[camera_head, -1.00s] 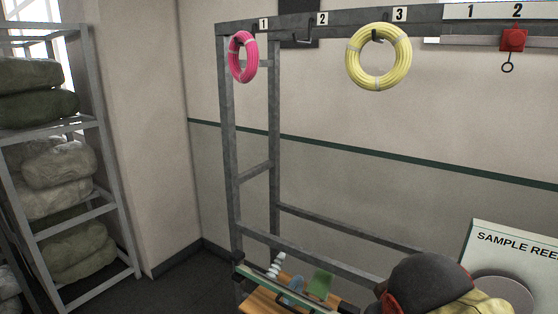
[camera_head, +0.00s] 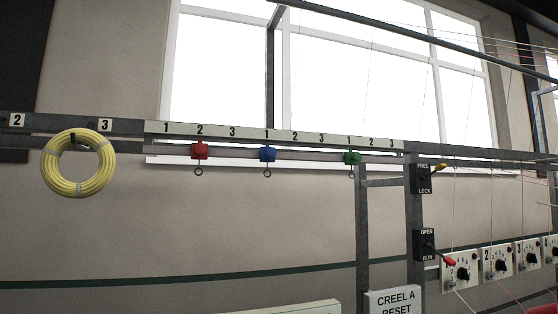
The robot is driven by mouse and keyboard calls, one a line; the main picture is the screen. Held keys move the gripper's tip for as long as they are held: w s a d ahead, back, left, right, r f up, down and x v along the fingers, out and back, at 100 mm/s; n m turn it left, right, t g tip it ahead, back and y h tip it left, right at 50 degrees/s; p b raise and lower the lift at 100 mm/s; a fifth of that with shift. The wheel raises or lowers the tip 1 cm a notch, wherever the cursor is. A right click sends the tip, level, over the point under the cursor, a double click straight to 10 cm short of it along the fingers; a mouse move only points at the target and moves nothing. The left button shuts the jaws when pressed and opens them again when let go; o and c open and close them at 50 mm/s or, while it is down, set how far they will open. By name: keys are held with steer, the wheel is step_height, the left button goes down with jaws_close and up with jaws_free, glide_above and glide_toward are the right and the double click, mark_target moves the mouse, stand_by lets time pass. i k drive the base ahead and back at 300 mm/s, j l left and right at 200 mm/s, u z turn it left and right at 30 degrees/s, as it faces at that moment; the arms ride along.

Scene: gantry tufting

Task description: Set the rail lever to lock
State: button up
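A black switch plate (camera_head: 423,180) marked FREE at the top and LOCK at the bottom is on the upright post at the right of the head view. Its yellow-tipped lever (camera_head: 439,168) points right and slightly up, nearer the FREE mark. The rail (camera_head: 330,154) runs left of the post and carries a red carriage (camera_head: 199,151) under a 2, a blue carriage (camera_head: 267,154) under a 1 and a green carriage (camera_head: 352,158) near a 1. Each has a small ring hanging below. My gripper is not in view.
Below the plate is a second black plate (camera_head: 423,245) marked OPEN and RUN with a red-tipped lever (camera_head: 445,261). Numbered dial panels (camera_head: 462,271) stand to its right, with thin yarns around them. A sign (camera_head: 395,302) reads CREEL A RESET. A yellow coil (camera_head: 77,163) hangs at left.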

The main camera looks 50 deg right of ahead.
mark_target(441, 166)
steer(key=z, duration=1.6)
